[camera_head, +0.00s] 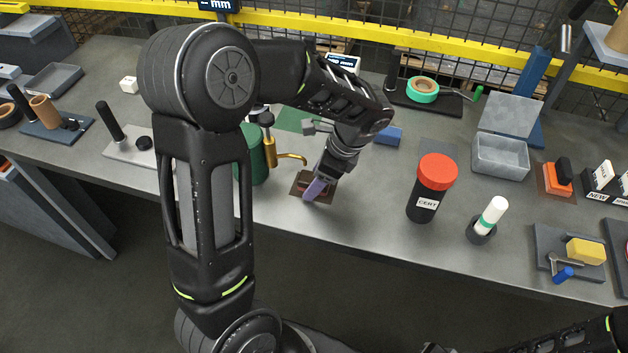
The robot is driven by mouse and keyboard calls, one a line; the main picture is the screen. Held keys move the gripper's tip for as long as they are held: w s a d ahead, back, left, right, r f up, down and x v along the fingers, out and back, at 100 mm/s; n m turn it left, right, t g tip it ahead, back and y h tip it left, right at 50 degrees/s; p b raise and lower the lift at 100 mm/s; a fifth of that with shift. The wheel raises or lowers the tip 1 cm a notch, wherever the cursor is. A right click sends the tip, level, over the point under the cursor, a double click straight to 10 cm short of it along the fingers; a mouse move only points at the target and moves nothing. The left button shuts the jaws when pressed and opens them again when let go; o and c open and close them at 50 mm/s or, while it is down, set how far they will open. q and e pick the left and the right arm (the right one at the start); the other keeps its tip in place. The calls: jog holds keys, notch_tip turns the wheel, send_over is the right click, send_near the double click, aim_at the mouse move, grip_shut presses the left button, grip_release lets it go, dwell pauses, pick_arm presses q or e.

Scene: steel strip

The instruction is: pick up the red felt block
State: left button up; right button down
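My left arm reaches over the bench, and its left gripper (316,184) points down at a small dark brown square pad (298,195). A dark red block (304,185), likely the red felt block, shows in part on this pad, right at the gripper.
A black jar with a red lid (432,187) and a white-topped marker in a holder (488,218) stand to the right. A blue block (388,135) lies behind. Bare bench lies between pad and jar.

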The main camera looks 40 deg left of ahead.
aim_at(309, 181)
pick_arm(q)
jog(key=shift+c, duration=0.5)
grip_shut()
dwell(0.4)
jog(key=shift+r, duration=0.15)
jog(key=shift+r, duration=0.5)
jog(key=shift+s+d+r+b, duration=0.15)
jog(key=shift+s+r+b, duration=0.15)
jog(key=shift+r, duration=0.25)
jog(key=shift+s+d+r+b, duration=0.1)
jog(key=shift+s+r+b, duration=0.1)
jog(key=shift+r+b, duration=0.25)
jog(key=s+d+b, duration=0.1)
jog(key=s+d, duration=0.1)
jog(key=s, duration=0.6)
jog(key=s+d+b, duration=0.1)
jog(key=s+d, duration=0.2)
jog(key=s, duration=0.5)
jog(key=shift+d+r, duration=0.15)
jog(key=shift+d, duration=0.1)
